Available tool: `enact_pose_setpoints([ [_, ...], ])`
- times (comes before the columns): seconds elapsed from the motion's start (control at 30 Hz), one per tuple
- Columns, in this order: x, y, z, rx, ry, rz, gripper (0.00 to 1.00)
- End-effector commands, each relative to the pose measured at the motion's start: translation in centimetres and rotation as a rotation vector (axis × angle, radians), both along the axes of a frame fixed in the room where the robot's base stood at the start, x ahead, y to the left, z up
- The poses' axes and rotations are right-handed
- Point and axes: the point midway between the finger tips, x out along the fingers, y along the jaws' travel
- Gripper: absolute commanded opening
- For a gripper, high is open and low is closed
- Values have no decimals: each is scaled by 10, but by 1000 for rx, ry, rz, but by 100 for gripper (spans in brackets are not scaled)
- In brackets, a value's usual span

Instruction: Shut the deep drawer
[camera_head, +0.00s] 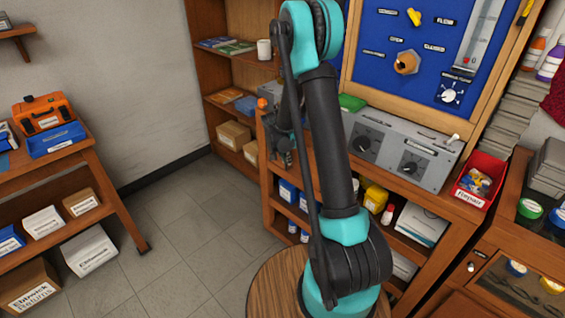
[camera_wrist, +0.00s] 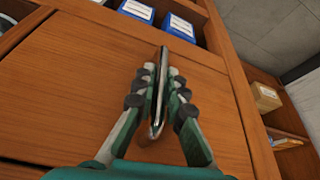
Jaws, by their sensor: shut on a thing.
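A wooden front panel (camera_wrist: 95,75), which looks like the deep drawer's front, fills the middle of the wrist view. A long metal bar handle (camera_wrist: 179,29) stands out from it. My gripper (camera_wrist: 161,75) is shut on this handle, with one finger on each side of it. In the head view my arm's far end (camera_head: 283,140) is partly hidden behind my own arm, at the left end of the workbench. The drawer front cannot be made out there. I cannot tell how far the drawer stands open.
Blue and white boxes (camera_wrist: 182,27) sit in a shelf opening beyond the panel. The workbench (camera_head: 420,191) carries a grey regulator unit (camera_head: 390,150) and a red repair bin (camera_head: 480,178). Floor (camera_head: 185,225) is clear to the left.

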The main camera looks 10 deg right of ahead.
Motion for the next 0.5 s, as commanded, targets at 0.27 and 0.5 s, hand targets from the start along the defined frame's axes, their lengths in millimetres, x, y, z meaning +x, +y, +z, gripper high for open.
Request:
enact_pose_setpoints([
  [0.27,3,-3,1,-7,-7,-2,24],
  [0.5,2,-2,1,-5,-5,-1,33],
])
